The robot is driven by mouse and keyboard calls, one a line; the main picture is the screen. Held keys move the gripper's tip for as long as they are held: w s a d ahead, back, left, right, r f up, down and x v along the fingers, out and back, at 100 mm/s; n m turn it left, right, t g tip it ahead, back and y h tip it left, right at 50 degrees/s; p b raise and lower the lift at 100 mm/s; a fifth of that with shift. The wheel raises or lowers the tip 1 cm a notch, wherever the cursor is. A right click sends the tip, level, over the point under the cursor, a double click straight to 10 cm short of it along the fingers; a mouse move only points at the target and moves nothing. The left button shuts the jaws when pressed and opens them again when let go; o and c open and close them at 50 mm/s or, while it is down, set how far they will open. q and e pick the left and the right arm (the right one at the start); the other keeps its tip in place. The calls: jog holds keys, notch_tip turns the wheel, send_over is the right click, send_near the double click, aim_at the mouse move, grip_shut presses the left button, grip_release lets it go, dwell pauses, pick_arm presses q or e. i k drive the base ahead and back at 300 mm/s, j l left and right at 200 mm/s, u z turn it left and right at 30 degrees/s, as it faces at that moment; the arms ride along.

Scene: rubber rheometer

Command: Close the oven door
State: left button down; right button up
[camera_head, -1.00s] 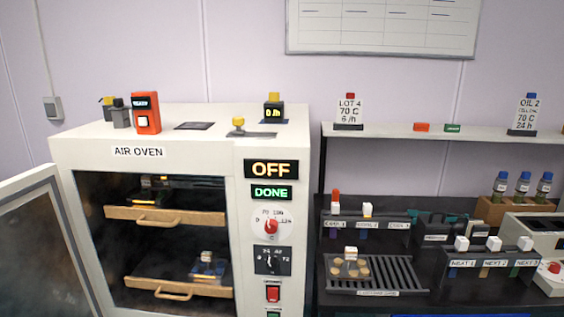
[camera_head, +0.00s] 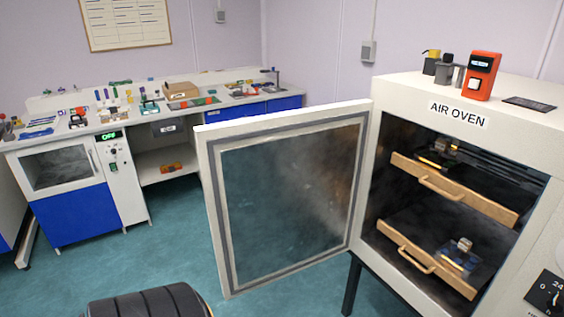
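The white air oven (camera_head: 455,95) stands at the right with its front opening uncovered. Its door (camera_head: 285,190), a white frame around a dark glass pane, is hinged on the opening's left side and swung wide open to the left. Inside are an upper wooden-fronted shelf (camera_head: 455,190) and a lower one (camera_head: 425,262), each with a handle. A small sample holder (camera_head: 460,255) sits on the lower shelf, and another small item is on the upper one. Neither of my grippers is in view.
A long lab bench (camera_head: 150,115) with blue cabinets and many small items runs along the back left. An orange timer (camera_head: 482,75) and small grey containers stand on the oven top. Teal floor (camera_head: 170,235) is free left of the door. A dark rounded object shows at the bottom left.

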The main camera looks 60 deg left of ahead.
aim_at(282, 190)
jog(key=j+z, duration=0.1)
jog(key=j, duration=0.45)
jog(key=k+j+z, duration=0.1)
jog(key=j, duration=0.45)
jog(key=k+j, duration=0.15)
jog(key=j, duration=0.35)
jog(key=k+j+z, duration=0.15)
jog(key=j, duration=0.4)
jog(key=j+z, duration=0.1)
jog(key=j, duration=0.45)
jog(key=k+j+z, duration=0.1)
jog(key=j, duration=0.4)
jog(key=k+j+z, duration=0.1)
jog(key=k+j, duration=0.2)
jog(key=j, duration=0.2)
jog(key=k+j, duration=0.15)
jog(key=j, duration=0.35)
jog(key=z, duration=0.05)
